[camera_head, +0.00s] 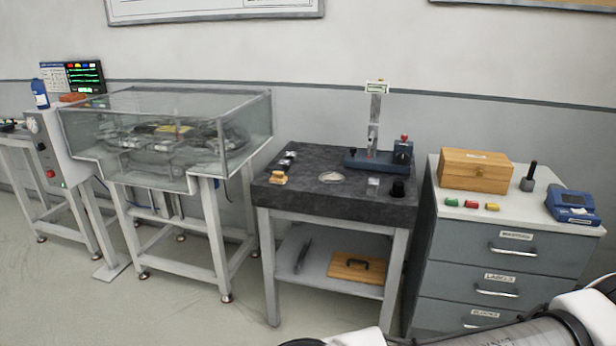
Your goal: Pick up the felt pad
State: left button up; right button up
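A small pale, flat, roughly oval piece (331,177) lies on the dark granite tabletop (310,203), near its middle. It may be the felt pad, but it is too small to be sure. A small tan block-like thing (278,178) sits at the tabletop's front left corner. Neither of my grippers is in view. Parts of my own arm show at the bottom right, well in front of the tables.
A measuring stand (374,140) rises at the granite table's back right, with a small black cylinder (398,188) in front. A glass-walled tank (165,135) stands left. A drawer cabinet (500,238) with a wooden box (476,171) stands right. Open floor lies in front.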

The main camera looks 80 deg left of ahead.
aim_at(277, 178)
jog(key=u, duration=2.95)
